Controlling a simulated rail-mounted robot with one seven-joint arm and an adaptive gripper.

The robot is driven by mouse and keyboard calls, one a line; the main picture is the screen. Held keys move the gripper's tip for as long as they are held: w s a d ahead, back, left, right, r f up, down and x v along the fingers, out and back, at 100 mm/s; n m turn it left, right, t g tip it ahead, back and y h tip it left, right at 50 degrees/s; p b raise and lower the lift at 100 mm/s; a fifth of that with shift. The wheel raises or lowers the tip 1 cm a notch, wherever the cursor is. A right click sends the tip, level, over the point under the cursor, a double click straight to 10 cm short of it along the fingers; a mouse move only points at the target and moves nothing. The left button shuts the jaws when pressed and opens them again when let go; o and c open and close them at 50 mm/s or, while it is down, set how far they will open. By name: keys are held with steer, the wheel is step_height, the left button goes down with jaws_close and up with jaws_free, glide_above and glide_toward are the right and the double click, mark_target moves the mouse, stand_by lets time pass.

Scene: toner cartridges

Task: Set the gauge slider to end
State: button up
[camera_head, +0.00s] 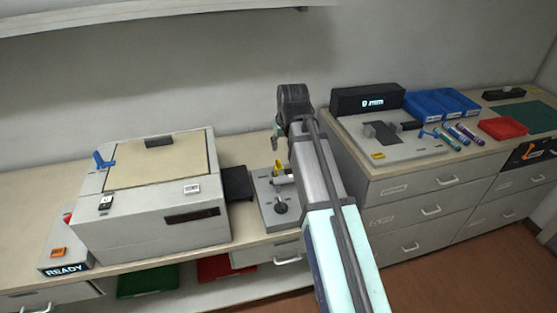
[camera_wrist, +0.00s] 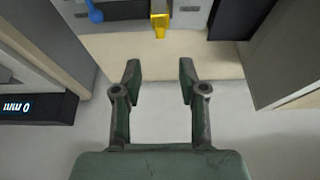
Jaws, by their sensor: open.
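A grey gauge plate (camera_head: 425,150) lies on the right-hand bench with a black display box (camera_head: 367,99) behind it. A dark block with a knob (camera_head: 384,131), which looks like the slider, sits near the middle of the plate. The display's lit text is too small to read surely in the head view; the box also shows at the left of the wrist view (camera_wrist: 40,107). My gripper (camera_wrist: 159,70) is open and empty, above the bench to the left of the gauge plate. In the head view my arm largely hides it.
A fixture (camera_head: 268,205) with a yellow part (camera_head: 279,167) stands below my arm, beside a large grey printer-like box (camera_head: 150,220). Pens (camera_head: 447,141), blue bins (camera_head: 440,103) and a red tray (camera_head: 503,128) stand near the gauge. The wall is close behind.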

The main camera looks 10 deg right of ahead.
mark_target(279, 162)
steer(key=p+x, duration=0.2)
steer(key=x, duration=1)
steer(key=shift+f, duration=0.25)
steer(key=shift+c, duration=0.4)
steer(key=shift+a, duration=0.1)
jaws_close()
